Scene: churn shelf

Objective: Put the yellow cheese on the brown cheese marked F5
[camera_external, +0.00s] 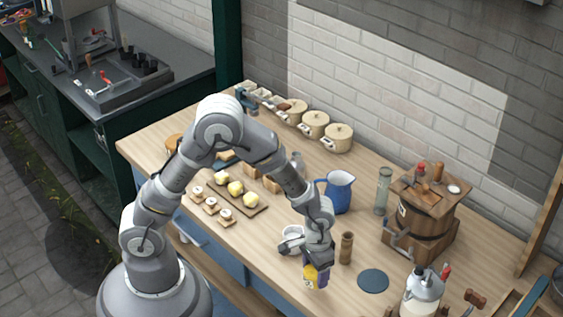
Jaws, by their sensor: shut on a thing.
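My gripper (318,262) is low over the front right part of the table, pointing down and shut on a yellow block (310,277). The block has a small marking too small to read and a purple side; I cannot tell for certain that it is the yellow cheese. It is at or just above the tabletop. Three pale yellow lumps (235,188) sit on a dark board at the left. Brown blocks (272,184) stand behind that board, partly hidden by my arm. I cannot make out an F5 mark on any of them.
A white cup (293,241) is close to the left of my gripper, and a brown wooden cylinder (346,248) close to its right. A blue jug (337,191), a glass cylinder (383,190) and a wooden churn (424,218) stand behind. A dark blue disc (373,280) lies to the right.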

